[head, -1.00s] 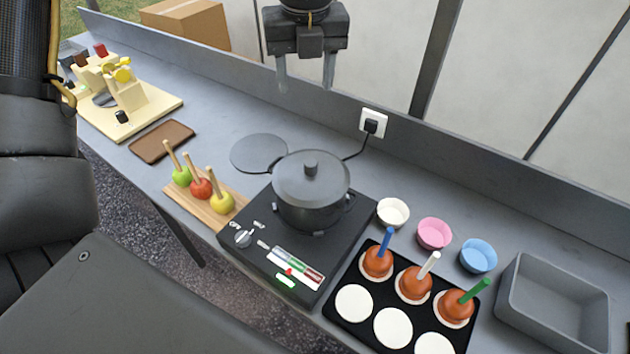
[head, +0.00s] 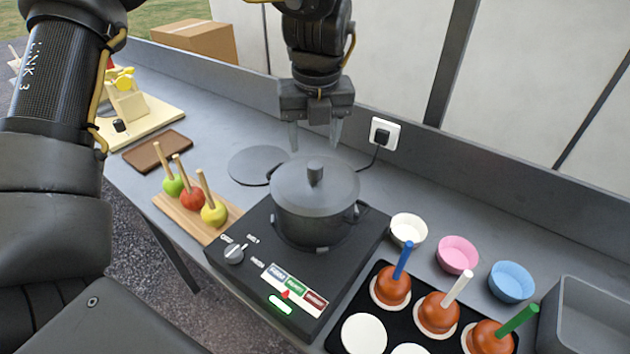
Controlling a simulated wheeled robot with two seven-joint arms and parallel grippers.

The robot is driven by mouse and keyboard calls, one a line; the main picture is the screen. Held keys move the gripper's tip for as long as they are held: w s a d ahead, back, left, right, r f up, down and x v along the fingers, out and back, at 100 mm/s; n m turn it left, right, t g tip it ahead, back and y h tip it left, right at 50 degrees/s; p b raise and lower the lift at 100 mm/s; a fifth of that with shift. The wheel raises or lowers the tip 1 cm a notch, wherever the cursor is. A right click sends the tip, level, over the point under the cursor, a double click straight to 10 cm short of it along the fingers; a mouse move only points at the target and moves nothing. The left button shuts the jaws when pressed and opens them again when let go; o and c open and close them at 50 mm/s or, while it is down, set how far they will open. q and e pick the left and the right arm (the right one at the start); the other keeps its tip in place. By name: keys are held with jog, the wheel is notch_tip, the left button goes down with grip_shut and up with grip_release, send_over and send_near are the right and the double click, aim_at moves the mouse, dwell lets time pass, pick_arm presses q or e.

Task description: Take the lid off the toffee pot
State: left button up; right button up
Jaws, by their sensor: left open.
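The dark grey toffee pot (head: 312,226) stands on a black hotplate (head: 262,252). Its lid (head: 290,190) sits on top, with a short upright knob (head: 315,173) in the middle. My left gripper (head: 315,148) points down just above and behind the lid. Its two pale fingers are spread apart with nothing between them. The fingertips appear apart from the knob, though the exact gap in depth is hard to judge. My right gripper is not in view.
Three apples on sticks lie on a wooden board (head: 175,212) left of the hotplate. A flat grey disc (head: 250,165) lies behind it. A black tray (head: 338,327) with toffee apples and paper cups (head: 408,229) are at the right. A plug (head: 382,135) and cable sit behind.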

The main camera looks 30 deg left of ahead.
aim_at(315, 165)
pick_arm(q)
jog(key=shift+w+f, duration=0.15)
jog(key=shift+f, duration=0.7)
notch_tip(315, 165, down, 5)
jog(key=shift+w+p, duration=0.1)
jog(key=shift+p, duration=0.65)
jog(key=shift+c, duration=0.4)
jog(key=c, duration=0.9)
jog(key=shift+c, duration=0.9)
